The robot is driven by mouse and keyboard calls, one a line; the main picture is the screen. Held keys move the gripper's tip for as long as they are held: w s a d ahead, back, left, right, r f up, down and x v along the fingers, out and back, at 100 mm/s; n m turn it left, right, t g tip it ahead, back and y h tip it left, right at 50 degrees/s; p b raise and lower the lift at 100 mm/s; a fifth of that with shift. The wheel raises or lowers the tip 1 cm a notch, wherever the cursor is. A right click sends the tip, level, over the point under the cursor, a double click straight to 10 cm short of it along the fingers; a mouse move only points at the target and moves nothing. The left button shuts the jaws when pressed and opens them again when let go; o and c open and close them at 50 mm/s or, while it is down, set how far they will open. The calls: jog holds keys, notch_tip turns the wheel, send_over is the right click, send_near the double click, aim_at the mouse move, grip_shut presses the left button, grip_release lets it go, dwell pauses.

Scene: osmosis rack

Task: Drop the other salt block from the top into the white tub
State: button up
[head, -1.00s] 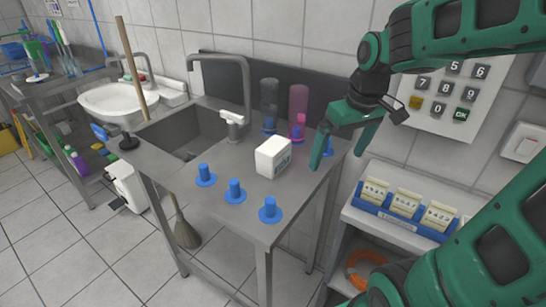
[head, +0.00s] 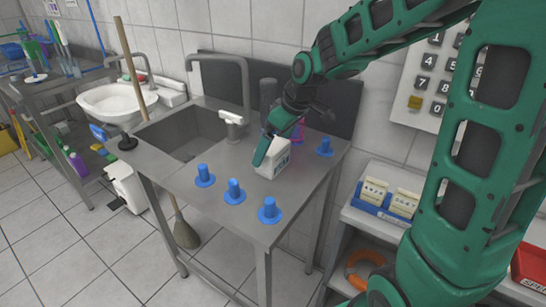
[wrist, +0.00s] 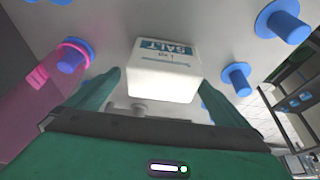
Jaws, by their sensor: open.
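A white salt block (head: 272,169) with a blue label stands on the steel sink counter (head: 208,215). In the wrist view the salt block (wrist: 165,72) shows its "SALT" lettering and sits between the two green fingers. My gripper (head: 279,148) is open, with its fingers reaching down on either side of the block; whether they touch it I cannot tell. In the head view the gripper hides part of the block. A white container (head: 127,186) stands at the left of the counter, low down, partly hidden; it may be the tub.
Several blue pegs (head: 234,192) stand on the counter around the block. A pink translucent cylinder (wrist: 55,88) is close to the left finger. A tall faucet (head: 247,85) and basin lie left. A shelf with a blue tray (head: 388,212) is at right.

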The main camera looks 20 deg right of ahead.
jog(key=x, duration=0.4)
jog(key=shift+a+f, duration=0.1)
jog(key=c, duration=2.1)
jog(key=shift+r, duration=0.9)
notch_tip(320, 180, up, 3)
jog(key=shift+s+a+f, duration=0.1)
jog(key=shift+a+f, duration=0.05)
jog(key=s+a+r, duration=0.2)
jog(key=a, duration=0.1)
jog(key=s+a+r, duration=0.2)
jog(key=a, duration=0.1)
jog(key=s+a+r, duration=0.2)
jog(key=a, duration=0.1)
jog(key=shift+a+r, duration=0.35)
